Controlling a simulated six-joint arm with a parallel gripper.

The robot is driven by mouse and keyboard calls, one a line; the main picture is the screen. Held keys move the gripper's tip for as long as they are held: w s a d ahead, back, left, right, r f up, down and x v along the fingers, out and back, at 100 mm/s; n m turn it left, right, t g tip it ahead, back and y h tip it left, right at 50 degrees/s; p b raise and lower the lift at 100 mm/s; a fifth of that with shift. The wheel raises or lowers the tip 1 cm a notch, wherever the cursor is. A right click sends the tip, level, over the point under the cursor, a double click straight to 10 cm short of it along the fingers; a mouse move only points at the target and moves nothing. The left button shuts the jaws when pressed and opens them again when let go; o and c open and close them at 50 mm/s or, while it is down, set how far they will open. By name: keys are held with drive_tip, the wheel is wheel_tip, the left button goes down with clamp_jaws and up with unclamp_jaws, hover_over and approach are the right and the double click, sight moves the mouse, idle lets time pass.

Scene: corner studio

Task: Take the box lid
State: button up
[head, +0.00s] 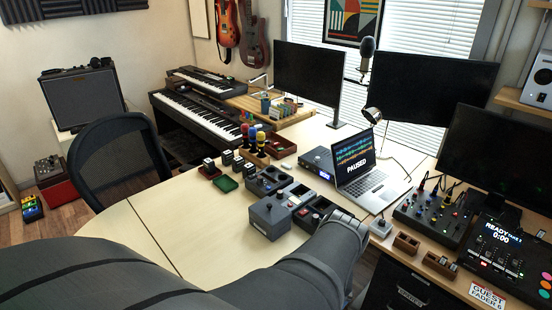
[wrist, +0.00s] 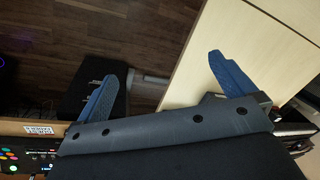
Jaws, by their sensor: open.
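A grey box (head: 270,216) with a dark round knob on its top stands on the pale desk in the head view. Its top looks like a lid resting in place, but the seam is too small to make out. My gripper (wrist: 165,62) shows in the wrist view with its two blue fingers wide apart and nothing between them. It points down over the desk edge and the dark wood floor. The grey box is not visible in the wrist view. In the head view my arm reaches to the right of the box and hides my fingers.
Dark modules (head: 268,181) stand close behind and beside the box. A laptop (head: 362,180) and a mixer (head: 433,212) are to the right. Small wooden holders (head: 406,243) sit near the right desk's edge. The left part of the pale desk (head: 165,215) is clear.

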drive_tip(key=w+d+r+n, duration=0.1)
drive_tip(key=w+r+n, duration=0.2)
drive_tip(key=w, duration=0.9)
drive_tip(key=n, duration=0.8)
hover_over(270, 205)
drive_tip(key=s+d, duration=0.1)
drive_tip(key=s, duration=0.1)
wheel_tip(270, 205, down, 3)
drive_tip(key=shift+h, duration=0.4)
drive_tip(key=f, duration=0.8)
drive_tip(key=w+f, duration=0.1)
drive_tip(key=f, duration=0.3)
drive_tip(key=shift+a, duration=0.35)
drive_tip(key=f, duration=0.3)
drive_tip(key=w+f, duration=0.1)
drive_tip(key=f, duration=0.1)
drive_tip(key=shift+a, duration=0.25)
drive_tip(key=shift+c, duration=0.4)
drive_tip(key=c, duration=0.7)
